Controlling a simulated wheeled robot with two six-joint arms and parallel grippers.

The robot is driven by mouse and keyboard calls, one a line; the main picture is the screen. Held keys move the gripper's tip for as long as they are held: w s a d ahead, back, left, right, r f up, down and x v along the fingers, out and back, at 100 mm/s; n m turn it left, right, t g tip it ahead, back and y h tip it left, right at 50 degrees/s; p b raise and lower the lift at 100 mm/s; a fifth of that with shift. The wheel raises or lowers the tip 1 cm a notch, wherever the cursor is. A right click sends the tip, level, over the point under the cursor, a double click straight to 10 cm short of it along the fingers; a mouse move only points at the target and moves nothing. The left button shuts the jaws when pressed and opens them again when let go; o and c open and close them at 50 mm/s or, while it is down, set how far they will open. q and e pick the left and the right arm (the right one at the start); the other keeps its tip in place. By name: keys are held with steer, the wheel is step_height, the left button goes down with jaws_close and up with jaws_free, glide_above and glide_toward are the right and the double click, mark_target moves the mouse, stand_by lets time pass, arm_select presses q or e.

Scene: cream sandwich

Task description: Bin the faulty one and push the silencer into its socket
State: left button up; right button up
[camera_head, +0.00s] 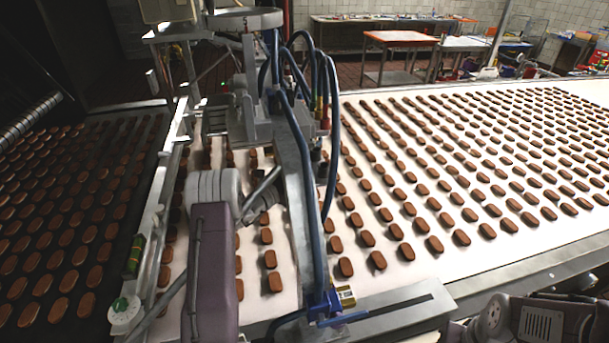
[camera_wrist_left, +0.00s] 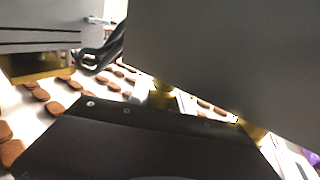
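My left arm reaches up from the bottom of the head view and ends at a slanted grey part, apparently my left gripper (camera_head: 262,192), over the cookie belt beside the machine's beam. Its fingertips are not clear. In the left wrist view a black plate and a large grey block fill most of the picture, with two brass-coloured parts (camera_wrist_left: 160,96) (camera_wrist_left: 250,130) showing between them; I cannot tell whether either is a silencer. Brass fittings (camera_head: 321,105) sit on the machine's hoses. I cannot identify a faulty part, a socket or a bin. My right gripper is not visible.
Rows of brown cookies lie on the white belt (camera_head: 470,255) and on a dark conveyor (camera_head: 110,215) at left. The metal beam (camera_head: 300,190) with blue hoses (camera_head: 330,180) stands close to my left arm. A blue fitting (camera_head: 330,305) sits at the front rail. Tables stand behind.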

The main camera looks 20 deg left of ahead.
arm_select(q)
steer(key=o, duration=0.5)
steer(key=shift+r, duration=0.15)
steer(key=b+v, duration=0.2)
steer(key=v, duration=0.7)
